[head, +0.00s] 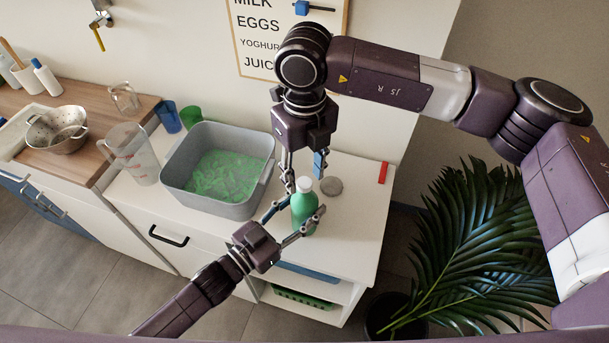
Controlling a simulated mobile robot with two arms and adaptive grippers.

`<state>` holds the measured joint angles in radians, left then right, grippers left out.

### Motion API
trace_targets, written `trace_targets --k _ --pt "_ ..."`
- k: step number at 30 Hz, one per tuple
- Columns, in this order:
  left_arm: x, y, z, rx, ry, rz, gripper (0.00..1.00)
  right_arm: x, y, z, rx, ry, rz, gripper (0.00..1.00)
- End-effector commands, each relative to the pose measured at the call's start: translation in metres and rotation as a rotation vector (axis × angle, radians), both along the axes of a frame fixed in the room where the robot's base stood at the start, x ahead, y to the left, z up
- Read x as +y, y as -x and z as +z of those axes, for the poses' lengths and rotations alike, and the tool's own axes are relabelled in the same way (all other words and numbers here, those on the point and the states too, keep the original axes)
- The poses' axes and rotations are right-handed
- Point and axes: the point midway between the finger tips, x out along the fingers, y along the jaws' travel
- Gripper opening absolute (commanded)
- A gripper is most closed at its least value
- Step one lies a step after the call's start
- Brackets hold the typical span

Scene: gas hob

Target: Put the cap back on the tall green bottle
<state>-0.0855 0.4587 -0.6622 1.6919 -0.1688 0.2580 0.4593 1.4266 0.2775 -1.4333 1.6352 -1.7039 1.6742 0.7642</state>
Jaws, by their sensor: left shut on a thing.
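The tall green bottle (303,215) stands upright near the front of the white counter. My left gripper (297,219) reaches in from the front left and is shut on the bottle's body, one finger on each side. A white cap (304,185) sits on top of the bottle; whether it is threaded on or only resting cannot be told. My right gripper (305,181) points down from above, its fingers spread apart on either side of the cap, with gaps that look open. The far side of the cap is partly hidden.
A grey tub (217,207) with green contents stands left of the bottle. A grey disc (331,186) lies just right of it, and a red block (383,172) is farther right. A clear jug (132,152) stands left. A plant (470,240) is beside the counter.

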Motion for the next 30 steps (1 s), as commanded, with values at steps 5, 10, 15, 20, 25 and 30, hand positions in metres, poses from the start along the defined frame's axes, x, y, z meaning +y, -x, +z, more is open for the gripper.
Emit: trace_targets --k 5,10,15,20,25,30 --pt "0.001 0.000 -0.001 0.000 -0.003 0.001 0.00 0.000 0.000 0.025 -0.003 -0.001 0.001 0.39" --pt "0.000 0.000 -0.001 -0.001 -0.002 0.001 0.00 0.000 0.000 0.032 0.000 -0.001 0.001 0.39" --pt "0.000 0.000 0.000 -0.001 -0.002 0.001 0.00 0.000 0.000 0.032 0.000 -0.001 0.001 0.37" --pt "0.000 0.000 0.000 -0.001 -0.002 0.001 0.00 0.000 0.000 0.034 -0.001 0.000 0.063 0.37" --pt "0.000 0.000 0.000 -0.001 -0.002 0.001 0.00 0.000 -0.001 0.042 -0.003 0.001 0.295 0.37" --pt "0.000 0.000 -0.001 -0.001 -0.002 0.001 0.00 0.000 -0.001 0.052 -0.003 0.002 0.608 0.37"
